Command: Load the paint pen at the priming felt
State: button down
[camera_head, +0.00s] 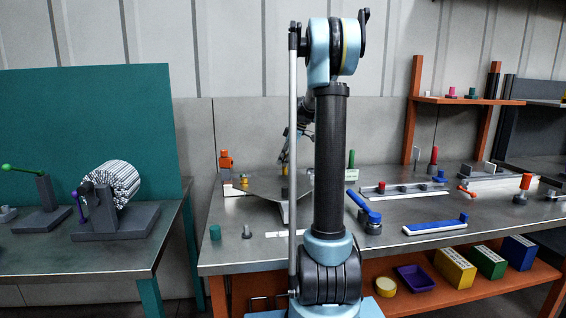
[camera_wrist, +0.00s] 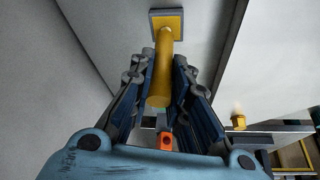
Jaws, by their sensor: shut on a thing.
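A yellow paint pen (camera_wrist: 160,88) stands between the two fingers of my gripper (camera_wrist: 164,68) in the wrist view. The fingers are shut on its sides. The pen's far end points at a square pad (camera_wrist: 181,22) with a grey rim and a yellow face, which I take for the priming felt. I cannot tell whether the pen touches the pad. In the head view my gripper (camera_head: 284,158) is over the left part of the grey bench, partly hidden behind my arm.
The grey bench (camera_head: 420,238) holds a blue-handled tool (camera_head: 363,208), a blue bar (camera_head: 424,224), a rail with a red knob (camera_head: 400,190) and an orange fixture (camera_head: 226,159). A teal cylinder (camera_head: 215,232) stands near the front left. A purple tray (camera_head: 414,278) is on the shelf below.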

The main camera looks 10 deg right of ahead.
jog(key=shift+r, duration=3.45)
